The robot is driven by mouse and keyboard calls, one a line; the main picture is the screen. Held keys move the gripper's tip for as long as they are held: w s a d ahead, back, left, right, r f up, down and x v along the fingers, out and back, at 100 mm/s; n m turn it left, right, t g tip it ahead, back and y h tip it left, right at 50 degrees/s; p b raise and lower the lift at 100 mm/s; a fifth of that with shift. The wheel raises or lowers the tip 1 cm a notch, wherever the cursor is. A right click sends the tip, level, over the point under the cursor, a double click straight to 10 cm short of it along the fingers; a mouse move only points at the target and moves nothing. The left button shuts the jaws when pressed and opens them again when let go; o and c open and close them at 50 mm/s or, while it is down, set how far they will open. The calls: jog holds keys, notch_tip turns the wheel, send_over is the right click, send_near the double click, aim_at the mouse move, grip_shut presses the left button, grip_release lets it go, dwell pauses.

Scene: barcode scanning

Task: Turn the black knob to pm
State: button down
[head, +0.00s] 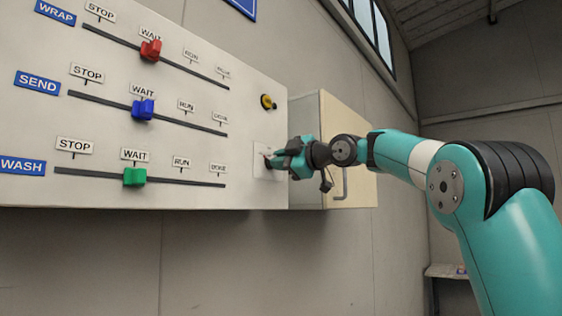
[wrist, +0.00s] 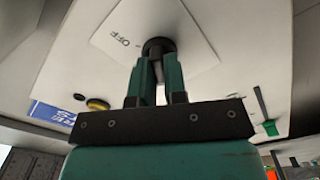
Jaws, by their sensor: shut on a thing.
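The black knob (wrist: 157,46) sits on a white square plate (wrist: 196,40) and sticks out toward my wrist. The plate carries an OFF label to the left of the knob in the wrist view; no pm mark can be read. My gripper (wrist: 159,72) is shut on the knob, with one green finger on each side. In the head view my gripper (head: 276,161) reaches the plate (head: 262,149) at the panel's lower right, and it hides most of the knob. Which way the knob points cannot be told.
The panel (head: 250,100) has sliders with red (head: 151,50), blue (head: 143,109) and green (head: 134,177) handles to the left. A yellow-and-black button (head: 267,101) is above the plate. A cream cabinet (head: 350,125) with a handle stands just right, behind my arm.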

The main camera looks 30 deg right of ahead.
jog(key=shift+m, duration=0.3)
jog(key=m+p, duration=0.2)
jog(key=m, duration=0.9)
jog(key=shift+d+r, duration=0.1)
dwell(0.4)
jog(key=c, duration=1.2)
grip_release()
jog(key=shift+o, duration=0.2)
